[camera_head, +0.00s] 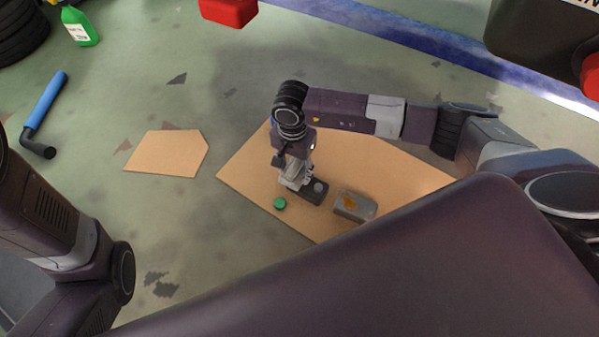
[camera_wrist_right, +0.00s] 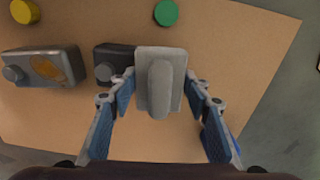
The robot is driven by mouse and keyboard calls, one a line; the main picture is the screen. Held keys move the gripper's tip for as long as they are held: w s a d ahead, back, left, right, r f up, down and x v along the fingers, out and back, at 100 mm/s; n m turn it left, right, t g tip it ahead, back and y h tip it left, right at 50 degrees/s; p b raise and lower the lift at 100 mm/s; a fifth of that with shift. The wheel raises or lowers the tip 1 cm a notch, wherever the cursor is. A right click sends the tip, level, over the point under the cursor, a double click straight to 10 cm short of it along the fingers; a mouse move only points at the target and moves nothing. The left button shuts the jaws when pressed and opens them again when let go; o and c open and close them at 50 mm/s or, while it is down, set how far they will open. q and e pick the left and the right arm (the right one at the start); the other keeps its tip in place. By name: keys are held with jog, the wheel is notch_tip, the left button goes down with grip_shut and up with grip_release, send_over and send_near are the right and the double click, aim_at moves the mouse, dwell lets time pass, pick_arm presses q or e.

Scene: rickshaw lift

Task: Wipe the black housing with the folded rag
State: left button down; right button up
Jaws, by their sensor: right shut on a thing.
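The black housing (camera_head: 313,193) lies on the cardboard sheet, a dark block with a round grey knob. It also shows in the right wrist view (camera_wrist_right: 104,80), with its right part hidden behind the rag. The folded rag (camera_wrist_right: 146,94) is a light grey pad with a raised ridge. My right gripper (camera_wrist_right: 160,88) is shut on the rag's ridge, with its blue finger pads on either side. In the head view my right gripper (camera_head: 296,172) points down at the housing. I cannot tell whether the rag touches the housing. My left gripper is out of view.
A grey housing with an orange stain (camera_head: 355,205) lies beside the black one on the cardboard sheet (camera_head: 395,165). A green cap (camera_head: 279,203) is close by. A yellow cap (camera_wrist_right: 25,11) shows in the wrist view. A smaller cardboard piece (camera_head: 165,153) lies left.

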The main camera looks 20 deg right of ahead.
jog(key=shift+w+a+b, duration=0.5)
jog(key=shift+w+a, duration=0.2)
jog(key=shift+w, duration=0.3)
jog(key=shift+w+a+b, duration=0.5)
jog(key=shift+w+a, duration=0.2)
jog(key=shift+w, duration=0.25)
jog(key=shift+r, duration=0.1)
notch_tip(320, 180, up, 6)
jog(key=p, duration=0.4)
jog(key=shift+p, duration=0.4)
jog(key=shift+r, duration=0.15)
notch_tip(320, 180, up, 3)
jog(key=shift+f+p, duration=0.15)
jog(key=shift+p, duration=1)
jog(key=shift+s, duration=0.1)
